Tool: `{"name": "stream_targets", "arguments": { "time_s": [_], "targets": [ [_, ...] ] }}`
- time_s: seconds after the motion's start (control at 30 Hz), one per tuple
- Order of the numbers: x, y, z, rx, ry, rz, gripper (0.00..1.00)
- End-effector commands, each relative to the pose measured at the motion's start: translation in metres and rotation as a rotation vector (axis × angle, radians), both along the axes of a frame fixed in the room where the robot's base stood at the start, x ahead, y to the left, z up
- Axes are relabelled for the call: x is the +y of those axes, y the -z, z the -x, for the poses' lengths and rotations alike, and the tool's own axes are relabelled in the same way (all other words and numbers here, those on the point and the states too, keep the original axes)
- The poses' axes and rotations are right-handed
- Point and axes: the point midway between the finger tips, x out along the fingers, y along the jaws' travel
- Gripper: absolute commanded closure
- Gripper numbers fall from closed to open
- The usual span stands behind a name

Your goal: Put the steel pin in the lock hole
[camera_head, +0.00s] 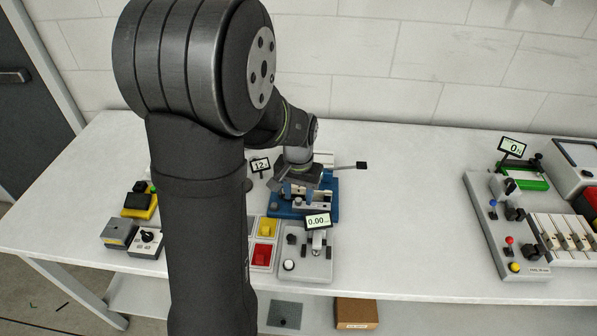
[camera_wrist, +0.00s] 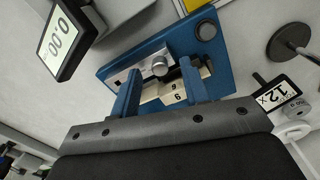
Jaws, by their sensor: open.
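My gripper (camera_wrist: 160,68) is open over the blue fixture (camera_wrist: 225,62), its two blue fingers pointing down at it. My gripper (camera_head: 297,197) also shows above the blue fixture (camera_head: 330,207) in the head view. Between the fingers in the wrist view is a silver block (camera_wrist: 125,80) with a round steel piece (camera_wrist: 160,66), possibly the steel pin's head. I cannot tell whether the fingers touch it. Beside it are cream blocks (camera_wrist: 173,93) marked with digits. A dark round knob (camera_wrist: 207,30) sits at the fixture's corner. I cannot make out the lock hole.
A grey box with a "0.00" display (camera_head: 318,221) stands in front of the fixture. A "12" display (camera_head: 260,165) is to its left. Red and yellow buttons (camera_head: 262,255) are near the front. Bare table lies right of the fixture.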

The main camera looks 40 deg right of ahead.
Motion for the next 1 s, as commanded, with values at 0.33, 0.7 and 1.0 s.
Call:
{"name": "stream_targets", "arguments": {
  "time_s": [0.33,0.7,1.0],
  "targets": [
    [-0.001,-0.079,-0.001,-0.005,0.0,0.006,0.58],
    [0.0,-0.152,-0.001,-0.003,0.0,0.004,0.58],
    [0.0,-0.166,0.0,0.0,0.0,0.001,0.58]
  ]
}}
